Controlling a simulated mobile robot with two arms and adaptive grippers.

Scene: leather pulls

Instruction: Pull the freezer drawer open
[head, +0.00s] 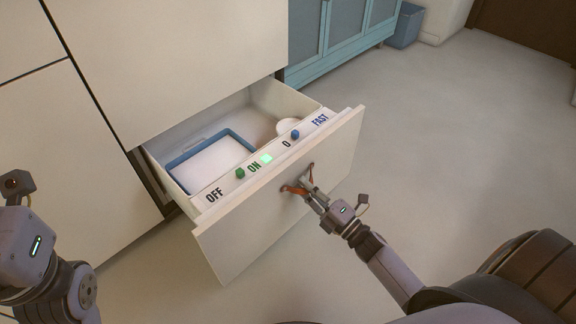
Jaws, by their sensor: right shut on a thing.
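The freezer drawer (270,205) is pulled out from the pale cabinet, with its inside showing. A brown leather pull (291,190) is fixed to the middle of its front. My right gripper (308,188) is at the drawer front, shut on the leather pull. The gripper hides part of the pull. My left gripper (18,185) is at the left edge, away from the drawer; its fingers do not show clearly.
The drawer holds a blue-rimmed tray (212,146) and a white round thing (288,127). A blue cabinet (340,40) and bin (405,25) stand behind. The floor (460,130) at right is clear.

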